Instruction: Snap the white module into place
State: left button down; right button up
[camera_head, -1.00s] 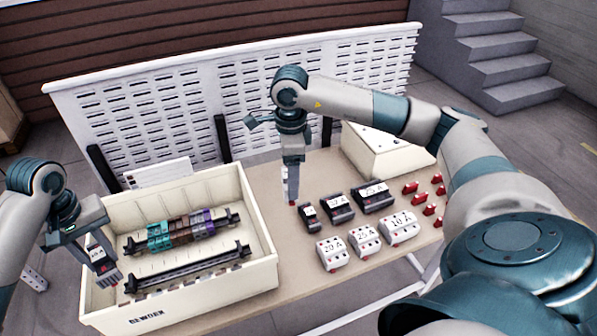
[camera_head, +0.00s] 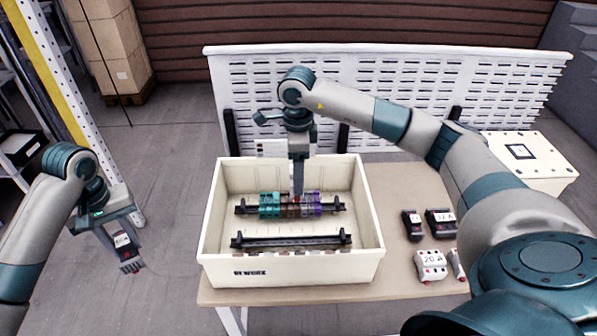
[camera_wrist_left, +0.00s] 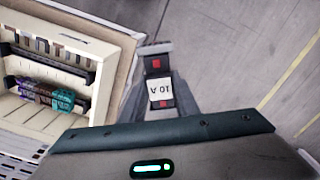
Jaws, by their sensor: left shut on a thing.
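My left gripper (camera_head: 128,258) hangs over the floor, left of the box and apart from it. It is shut on a module with a white "10 A" label (camera_head: 121,240) and red marks, also clear in the left wrist view (camera_wrist_left: 160,91). The fingers hide much of its body. My right gripper (camera_head: 298,188) points down inside the cream box (camera_head: 225,240), above the back rail (camera_head: 335,206) and its row of teal, brown and purple blocks (camera_head: 270,205). Something red shows at its tip. A front rail (camera_head: 290,241) is bare. A white "20 A" module (camera_head: 431,266) stands on the table.
A white perforated panel (camera_head: 400,90) stands behind. A white case (camera_head: 520,160) sits far right. The floor left of the box is clear.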

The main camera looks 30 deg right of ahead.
pick_arm(q)
jog(key=shift+d+r, duration=0.1)
jog(key=shift+d, duration=0.1)
pick_arm(e)
jog(key=shift+d, duration=0.2)
pick_arm(q)
jog(key=shift+a, duration=0.1)
pick_arm(e)
jog(key=shift+a+f, duration=0.1)
jog(key=shift+f, duration=0.3)
jog(key=shift+s+f, duration=0.1)
jog(key=shift+f, duration=0.85)
notch_tip(320, 180, down, 18)
jog(key=b, duration=0.7)
jog(key=shift+f, duration=0.15)
pick_arm(q)
notch_tip(320, 180, down, 11)
jog(key=b, duration=0.3)
jog(key=shift+r, duration=0.2)
pick_arm(e)
notch_tip(320, 180, down, 4)
jog(key=shift+r, duration=0.25)
pick_arm(q)
jog(key=shift+f+b, duration=0.85)
jog(key=shift+b, duration=0.25)
pick_arm(e)
jog(key=shift+f, duration=0.85)
pick_arm(q)
jog(key=shift+f+b, duration=0.25)
jog(key=shift+b, duration=0.05)
